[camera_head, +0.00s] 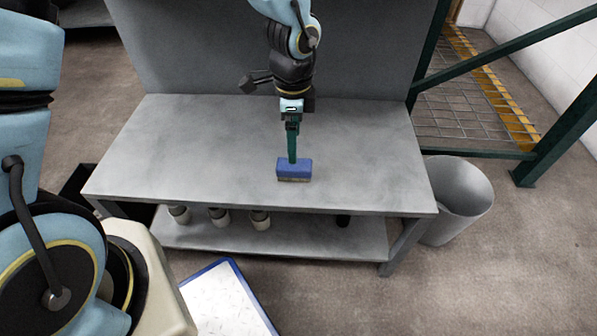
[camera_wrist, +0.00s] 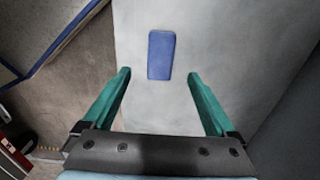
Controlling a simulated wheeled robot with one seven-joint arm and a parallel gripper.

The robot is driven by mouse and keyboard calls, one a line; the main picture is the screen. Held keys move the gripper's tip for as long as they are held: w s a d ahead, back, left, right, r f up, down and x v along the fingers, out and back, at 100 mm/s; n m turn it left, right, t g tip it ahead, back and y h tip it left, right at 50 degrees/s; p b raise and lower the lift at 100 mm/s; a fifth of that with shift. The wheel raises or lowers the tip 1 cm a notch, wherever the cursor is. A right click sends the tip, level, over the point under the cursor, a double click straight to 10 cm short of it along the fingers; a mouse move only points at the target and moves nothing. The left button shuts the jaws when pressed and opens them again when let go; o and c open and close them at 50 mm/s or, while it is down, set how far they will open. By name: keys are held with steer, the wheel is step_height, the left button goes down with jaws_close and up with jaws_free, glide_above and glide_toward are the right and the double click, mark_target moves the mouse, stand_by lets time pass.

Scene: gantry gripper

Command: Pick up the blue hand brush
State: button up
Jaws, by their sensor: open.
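The blue hand brush (camera_head: 294,168) is a small blue block with a paler strip along its lower front edge. It lies on the grey workbench top (camera_head: 190,150). In the wrist view the blue hand brush (camera_wrist: 161,55) shows as an upright rectangle, ahead of the fingertips and about midway between them. My gripper (camera_head: 292,158) has green fingers and points down, its tips overlapping the brush's back edge in the head view. In the wrist view my gripper (camera_wrist: 158,73) is open with nothing between the fingers. The exact height above the brush is hard to tell.
The rest of the bench top is clear. A grey panel (camera_head: 180,50) rises behind it. The lower shelf (camera_head: 300,235) holds several pale cups. A grey bin (camera_head: 458,200) stands at the right end. Green metal posts (camera_head: 560,135) stand further right.

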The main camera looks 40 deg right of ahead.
mark_target(294, 166)
steer(key=shift+f+b, duration=1)
steer(key=shift+f, duration=3.3)
steer(key=shift+f, duration=0.25)
jaws_close()
